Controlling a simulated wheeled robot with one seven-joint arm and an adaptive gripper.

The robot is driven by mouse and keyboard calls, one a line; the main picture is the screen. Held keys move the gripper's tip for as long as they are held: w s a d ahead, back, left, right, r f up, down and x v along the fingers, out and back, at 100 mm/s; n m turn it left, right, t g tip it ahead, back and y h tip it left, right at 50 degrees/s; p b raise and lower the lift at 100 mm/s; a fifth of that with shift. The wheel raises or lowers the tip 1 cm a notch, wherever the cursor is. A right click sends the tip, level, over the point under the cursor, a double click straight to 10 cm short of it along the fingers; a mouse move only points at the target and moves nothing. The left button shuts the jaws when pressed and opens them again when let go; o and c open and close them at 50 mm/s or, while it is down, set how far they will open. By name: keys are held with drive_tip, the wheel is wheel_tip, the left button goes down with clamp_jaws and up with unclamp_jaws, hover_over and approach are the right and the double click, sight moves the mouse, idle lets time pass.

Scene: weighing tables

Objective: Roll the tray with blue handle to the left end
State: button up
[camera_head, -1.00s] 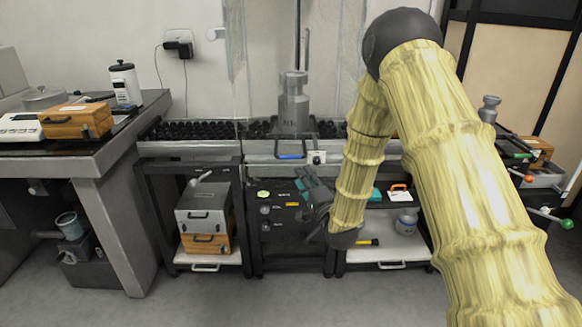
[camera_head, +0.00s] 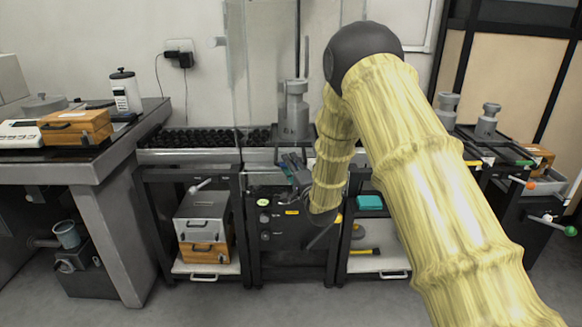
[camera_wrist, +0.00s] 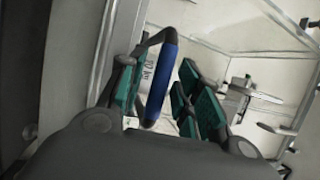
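The blue handle (camera_wrist: 162,82) shows in the wrist view between the green-padded fingers of my gripper (camera_wrist: 160,100). The fingers stand apart, with a visible gap on the right side of the handle; contact on its left side cannot be told. In the head view my gripper (camera_head: 294,172) is at the front of the tray, below a grey cylindrical weight (camera_head: 294,112). My gripper and arm hide the handle and much of the tray there. Black rollers (camera_head: 205,138) run left of the weight.
Below the rollers, a shelf holds a grey box (camera_head: 202,212) on a wooden one. More weights (camera_head: 487,120) and trays with coloured handles stand at the right. The rollers left of the weight look clear.

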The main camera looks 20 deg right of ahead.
clamp_jaws()
drive_tip(key=shift+a, duration=0.15)
